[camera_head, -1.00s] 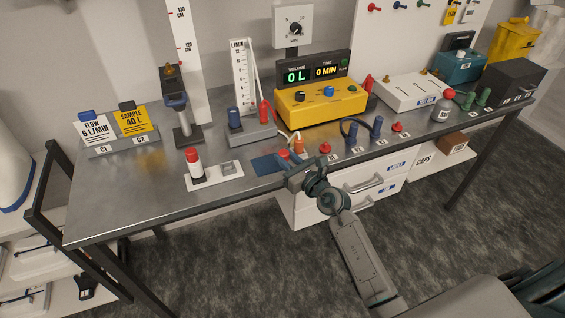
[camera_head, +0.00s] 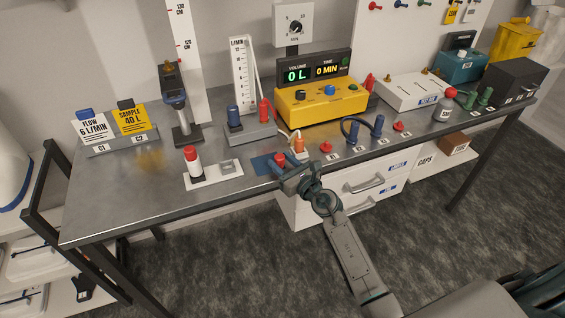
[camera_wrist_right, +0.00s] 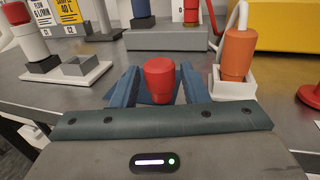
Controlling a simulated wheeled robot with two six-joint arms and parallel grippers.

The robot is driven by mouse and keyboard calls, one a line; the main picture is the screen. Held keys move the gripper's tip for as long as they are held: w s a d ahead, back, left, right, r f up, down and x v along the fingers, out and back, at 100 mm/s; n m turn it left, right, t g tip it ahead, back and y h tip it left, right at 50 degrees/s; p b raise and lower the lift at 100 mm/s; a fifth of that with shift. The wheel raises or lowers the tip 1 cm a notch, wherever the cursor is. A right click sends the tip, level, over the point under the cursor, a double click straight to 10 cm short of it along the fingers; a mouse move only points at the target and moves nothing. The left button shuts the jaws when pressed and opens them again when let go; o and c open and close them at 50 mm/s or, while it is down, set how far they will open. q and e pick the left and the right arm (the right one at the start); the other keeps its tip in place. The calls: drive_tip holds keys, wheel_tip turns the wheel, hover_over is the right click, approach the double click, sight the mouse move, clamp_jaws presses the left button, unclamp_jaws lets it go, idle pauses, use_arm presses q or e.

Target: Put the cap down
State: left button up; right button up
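The red cap (camera_wrist_right: 159,80) stands upright between the two blue fingers of my right gripper (camera_wrist_right: 160,88) in the wrist view. Narrow gaps show on both sides of it, so the gripper looks open around it. In the head view the cap (camera_head: 281,159) is at the blue pad (camera_head: 262,165) near the bench's front edge, with my right gripper (camera_head: 288,176) just in front. The cap's lower end is partly hidden, so its contact with the pad is hard to see. My left gripper is not in view.
An orange-topped piece in a white holder (camera_wrist_right: 234,85) stands close to the right finger. A white plate (camera_head: 228,169) with a red-topped white cylinder (camera_head: 193,163) lies to the left. A grey stand (camera_head: 250,133) is behind. The bench's front left (camera_head: 120,205) is clear.

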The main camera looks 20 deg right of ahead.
drive_tip(key=shift+r, duration=0.2)
drive_tip(key=v, duration=1.2)
drive_tip(key=s+d+f+m+g+h, duration=0.1)
drive_tip(key=d+f+m+h, duration=0.1)
drive_tip(key=f+m, duration=0.6)
drive_tip(key=s+d+f+m+g+h, duration=0.1)
drive_tip(key=s+d+f+m, duration=0.2)
drive_tip(key=f, duration=0.8)
drive_tip(key=s+d+f+m+g+h, duration=0.25)
drive_tip(key=s+f+m, duration=0.4)
drive_tip(key=f, duration=0.45)
drive_tip(key=s+d+f+m+g+h, duration=0.1)
drive_tip(key=s+f+m+g, duration=0.2)
drive_tip(key=s+f+m, duration=0.5)
drive_tip(key=s+a+f+m+g, duration=0.1)
drive_tip(key=s+f+m, duration=0.3)
drive_tip(key=s, duration=0.5)
drive_tip(key=s+a+f+m+g, duration=0.1)
drive_tip(key=s+f+m+g, duration=0.3)
drive_tip(key=s+f, duration=0.5)
drive_tip(key=s+a+f+m+g, duration=0.1)
drive_tip(key=s+f+m+g, duration=0.2)
drive_tip(key=s, duration=0.7)
wheel_tip(320, 180, down, 4)
drive_tip(key=m, duration=0.2)
drive_tip(key=shift+s+a+m+b, duration=0.25)
drive_tip(key=shift+s+m+b, duration=0.05)
drive_tip(key=shift+m+b, duration=0.05)
